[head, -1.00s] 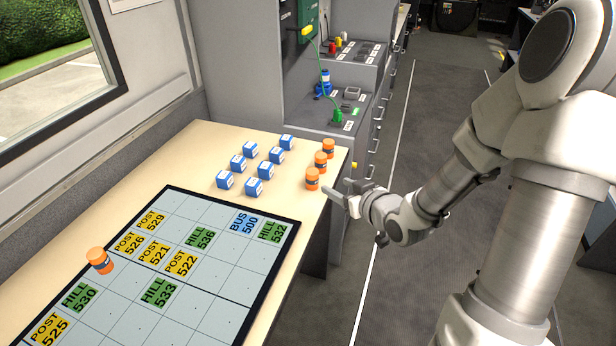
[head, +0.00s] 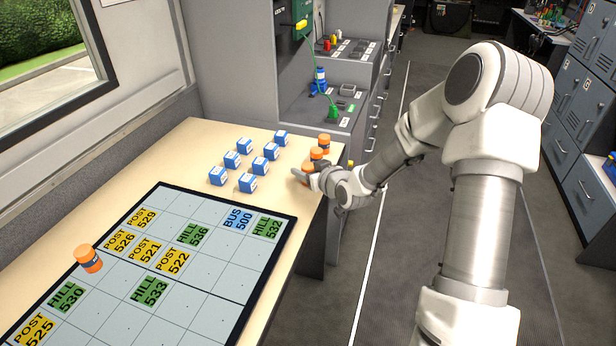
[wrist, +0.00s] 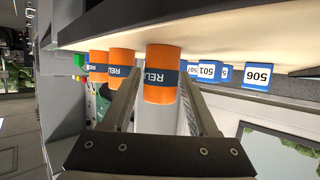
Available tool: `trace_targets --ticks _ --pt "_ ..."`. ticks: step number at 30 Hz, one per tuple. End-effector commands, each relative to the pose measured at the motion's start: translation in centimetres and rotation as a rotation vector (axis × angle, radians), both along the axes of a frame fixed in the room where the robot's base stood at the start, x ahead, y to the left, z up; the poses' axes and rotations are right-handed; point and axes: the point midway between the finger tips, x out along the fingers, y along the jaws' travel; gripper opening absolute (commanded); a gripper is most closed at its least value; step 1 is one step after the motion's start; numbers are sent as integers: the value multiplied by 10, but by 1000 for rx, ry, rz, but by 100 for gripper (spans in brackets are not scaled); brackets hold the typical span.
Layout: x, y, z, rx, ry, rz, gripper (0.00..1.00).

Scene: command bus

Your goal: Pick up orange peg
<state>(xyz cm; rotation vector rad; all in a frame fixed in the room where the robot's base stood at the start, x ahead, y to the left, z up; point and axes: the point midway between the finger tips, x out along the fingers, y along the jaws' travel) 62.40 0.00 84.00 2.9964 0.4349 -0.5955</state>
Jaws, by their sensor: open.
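Three orange pegs with dark bands stand in a row at the table's right edge. In the head view the far peg (head: 323,143) and middle peg (head: 316,154) show; the near one is mostly hidden behind my gripper (head: 301,176). In the wrist view, which looks upside down, the nearest peg (wrist: 161,85) appears between the two open fingers of my gripper (wrist: 161,92). I cannot tell how far the fingers reach around it. The other two pegs (wrist: 121,65) are to its left.
Several blue-and-white numbered blocks (head: 247,183) stand left of the peg row; some show in the wrist view (wrist: 257,76). The table (head: 130,170) is bare around them. A grey cabinet (head: 235,90) rises behind. Open floor (head: 390,260) lies to the right.

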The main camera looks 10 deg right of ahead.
Motion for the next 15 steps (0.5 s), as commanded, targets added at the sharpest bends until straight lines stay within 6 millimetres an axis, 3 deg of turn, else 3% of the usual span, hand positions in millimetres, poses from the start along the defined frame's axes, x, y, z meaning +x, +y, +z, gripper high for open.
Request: trace_targets --ticks 6,13,15 --pt "20 7 -10 0 0 0 60" --pt "22 7 -10 0 0 0 60" --pt "22 7 -10 0 0 0 50"
